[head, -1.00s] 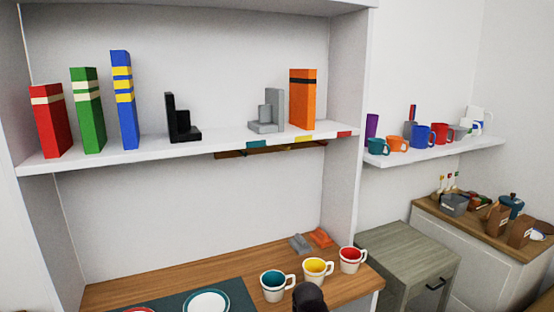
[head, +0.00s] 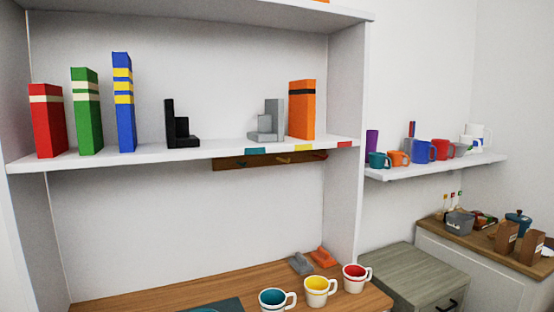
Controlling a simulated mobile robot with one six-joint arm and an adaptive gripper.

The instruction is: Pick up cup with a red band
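Three white cups stand in a row on the wooden counter (head: 190,290) at the bottom of the head view. The right one (head: 355,279) shows red at its rim and inside, and its handle points right. The middle cup (head: 319,292) shows yellow. The left cup (head: 276,301) shows teal and is close to the bottom edge of the picture. My gripper is not in view.
A grey and an orange block-like object (head: 322,257) lie behind the cups. A shelf (head: 230,149) with books and bookends hangs above. A grey-green cabinet (head: 415,272) stands to the right, below a wall shelf (head: 440,165) with several coloured mugs.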

